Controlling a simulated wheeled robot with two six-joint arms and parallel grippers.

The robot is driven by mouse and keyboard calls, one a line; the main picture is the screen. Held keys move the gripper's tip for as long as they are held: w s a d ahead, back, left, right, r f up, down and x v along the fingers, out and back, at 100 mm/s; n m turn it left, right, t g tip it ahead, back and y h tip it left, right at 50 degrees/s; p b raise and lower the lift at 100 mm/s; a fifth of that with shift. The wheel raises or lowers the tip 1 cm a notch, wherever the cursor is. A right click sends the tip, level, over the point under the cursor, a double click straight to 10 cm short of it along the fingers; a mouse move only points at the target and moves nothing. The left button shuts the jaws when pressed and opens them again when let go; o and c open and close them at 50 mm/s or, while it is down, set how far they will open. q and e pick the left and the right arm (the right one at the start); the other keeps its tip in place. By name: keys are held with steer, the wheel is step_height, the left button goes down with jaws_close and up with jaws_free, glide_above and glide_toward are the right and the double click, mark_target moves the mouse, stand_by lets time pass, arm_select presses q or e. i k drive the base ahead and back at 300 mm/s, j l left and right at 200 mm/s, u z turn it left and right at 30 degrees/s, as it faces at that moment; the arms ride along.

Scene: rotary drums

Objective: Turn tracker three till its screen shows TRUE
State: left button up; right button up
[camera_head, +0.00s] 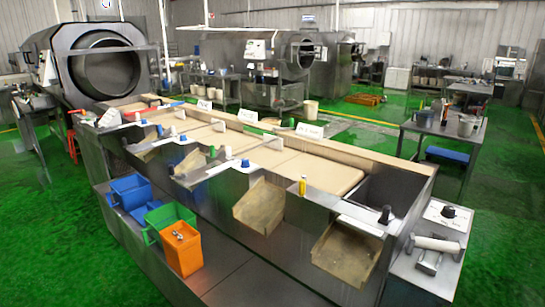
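I cannot tell which thing is tracker three, and no screen reading TRUE can be made out. A white box with a black knob (448,212) stands at the right end of the line. Another black knob (385,214) sits on a white arm at the right front edge. A blue knob (245,163) is on a white arm further left. Neither gripper is in view.
A long steel sorting line (300,215) with a tan belt (322,171) fills the middle. Blue (131,188), green (171,220) and orange bins (182,249) stand on its front ledge. Large drums stand behind. Green floor (80,265) is clear at front left.

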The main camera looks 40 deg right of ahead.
mark_target(244, 162)
steer(key=i+z, duration=0.3)
steer(key=z, duration=0.2)
steer(key=i+j+z, duration=0.25)
steer(key=z, duration=0.25)
steer(key=i+j+z, duration=0.25)
steer(key=z, duration=0.25)
steer(key=i+j+z, duration=0.15)
steer(key=j+z, duration=0.35)
steer(key=i+j+z, duration=0.15)
steer(key=j+z, duration=0.15)
steer(key=i+j+z, duration=0.15)
steer(key=j+z, duration=0.45)
steer(key=i+j+z, duration=0.1)
steer(key=j+z, duration=0.2)
steer(key=j, duration=0.1)
